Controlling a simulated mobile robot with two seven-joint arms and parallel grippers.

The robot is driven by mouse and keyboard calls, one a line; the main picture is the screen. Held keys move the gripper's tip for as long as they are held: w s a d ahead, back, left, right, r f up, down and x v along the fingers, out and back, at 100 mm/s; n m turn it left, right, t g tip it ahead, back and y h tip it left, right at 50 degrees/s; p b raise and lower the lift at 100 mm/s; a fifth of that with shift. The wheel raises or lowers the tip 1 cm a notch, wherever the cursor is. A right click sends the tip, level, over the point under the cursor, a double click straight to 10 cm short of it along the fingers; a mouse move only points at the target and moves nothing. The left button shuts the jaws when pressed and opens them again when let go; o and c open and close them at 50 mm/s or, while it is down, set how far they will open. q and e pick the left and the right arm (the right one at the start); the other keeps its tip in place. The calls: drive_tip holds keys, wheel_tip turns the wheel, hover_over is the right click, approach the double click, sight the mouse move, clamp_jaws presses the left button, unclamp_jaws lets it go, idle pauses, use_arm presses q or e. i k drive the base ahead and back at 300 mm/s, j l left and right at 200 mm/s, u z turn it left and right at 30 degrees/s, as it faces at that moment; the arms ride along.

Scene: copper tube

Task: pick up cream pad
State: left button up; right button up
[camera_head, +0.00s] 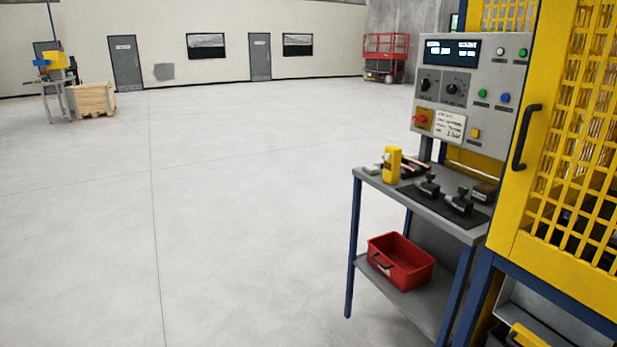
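A small pale pad (371,170), which looks like the cream pad, lies flat near the left corner of the grey table top (423,203). It is left of an upright yellow device (391,164) and close to it. The pad is small in this view and its exact shape is hard to tell. Neither of my grippers shows in the head view.
Copper-coloured pieces (415,166) and black clamp-like tools (459,202) lie on the table. A red bin (401,262) sits on its lower shelf. A control panel (470,95) and yellow mesh cage (570,140) stand behind and right.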

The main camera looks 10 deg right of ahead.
sight(369, 168)
drive_tip(key=i+z, duration=0.25)
drive_tip(key=i, duration=0.2)
drive_tip(key=i+j+z, duration=0.2)
drive_tip(key=i, duration=0.3)
drive_tip(key=i+j+z, duration=0.25)
drive_tip(key=i, duration=0.2)
